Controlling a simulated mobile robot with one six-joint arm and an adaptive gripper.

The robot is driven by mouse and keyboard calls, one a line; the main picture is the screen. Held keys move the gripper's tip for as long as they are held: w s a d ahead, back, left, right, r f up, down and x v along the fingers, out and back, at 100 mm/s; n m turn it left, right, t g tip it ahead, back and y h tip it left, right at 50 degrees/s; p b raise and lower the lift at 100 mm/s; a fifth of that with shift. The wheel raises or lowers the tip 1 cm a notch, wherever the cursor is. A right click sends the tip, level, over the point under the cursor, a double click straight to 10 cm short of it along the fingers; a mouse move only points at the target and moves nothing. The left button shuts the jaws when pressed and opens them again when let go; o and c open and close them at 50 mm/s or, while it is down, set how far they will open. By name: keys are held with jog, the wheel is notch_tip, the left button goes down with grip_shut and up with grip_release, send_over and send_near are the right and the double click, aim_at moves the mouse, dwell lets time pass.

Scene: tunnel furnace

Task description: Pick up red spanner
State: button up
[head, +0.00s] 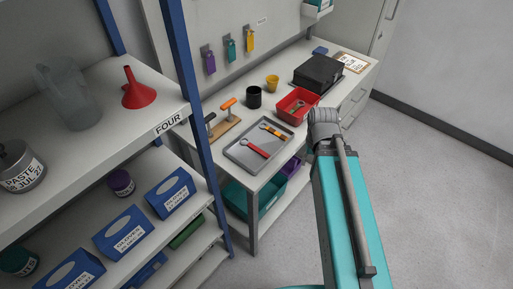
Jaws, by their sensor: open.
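A red spanner (257,148) lies in a shallow grey tray (243,153) on the white workbench. A yellow-orange spanner (272,131) lies in the same tray, behind and to the right of it. My teal arm reaches up from the bottom of the picture, right of the bench, ending in a grey joint. My gripper does not show, so its place relative to the red spanner cannot be seen.
A red bin (312,101) with a tool in it, a black cup (254,102), a yellow cup (272,82), a black case (318,74) and a wooden stand (224,131) surround the tray. A shelf unit (174,108) stands at left. Floor at right is clear.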

jog(key=shift+d, duration=0.3)
jog(key=shift+o, duration=0.8)
jog(key=shift+w+a+r, duration=0.1)
jog(key=shift+w+a, duration=0.1)
jog(key=shift+w, duration=0.1)
jog(key=w+a+r+n+p, duration=0.2)
jog(key=w+a+n, duration=0.3)
jog(key=w+a, duration=0.2)
jog(key=w+a+r+n+p, duration=0.1)
jog(key=w+a+n, duration=0.4)
jog(key=a, duration=0.7)
jog(key=shift+w+r+p, duration=0.35)
jog(key=shift+w+p, duration=0.1)
jog(key=shift+w, duration=0.4)
jog(key=shift+f, duration=0.1)
jog(key=b, duration=0.9)
send_over(256, 148)
notch_tip(256, 148, down, 8)
jog(key=shift+f, duration=0.2)
